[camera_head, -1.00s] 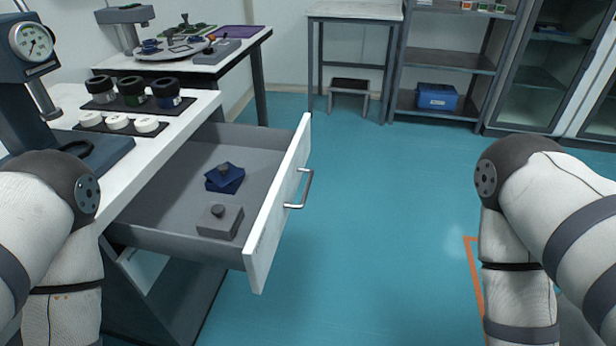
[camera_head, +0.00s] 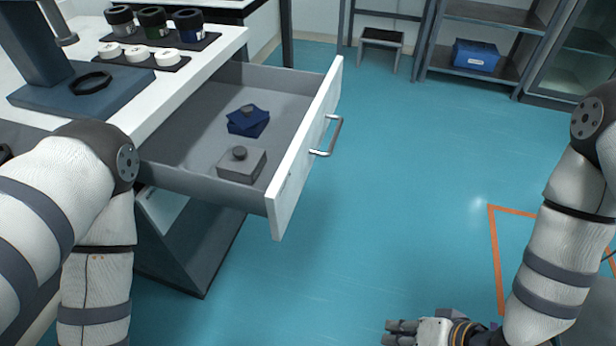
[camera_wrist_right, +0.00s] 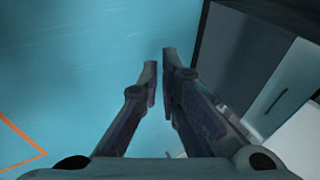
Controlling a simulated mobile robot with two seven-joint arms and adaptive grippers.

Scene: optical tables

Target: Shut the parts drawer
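The parts drawer (camera_head: 195,181) stands pulled out from the white-topped bench in the head view. Its white front (camera_head: 305,160) carries a metal bar handle (camera_head: 330,137). Inside lie a grey block with a knob (camera_head: 241,166) and a dark blue part (camera_head: 247,122). My right gripper (camera_head: 388,333) is low at the bottom edge, right of and nearer than the drawer front, touching nothing. The right wrist view shows its two fingers (camera_wrist_right: 159,62) apart, with bare floor between them. My left arm is at the left, beside the bench; its gripper is out of view.
The bench top (camera_head: 215,58) holds several dark-lidded jars (camera_head: 153,24), white discs (camera_head: 137,54) and an instrument stand (camera_head: 85,95). A shelf with a blue box (camera_head: 475,55) and a small stool (camera_head: 381,42) stand at the back. The blue floor before the drawer is clear.

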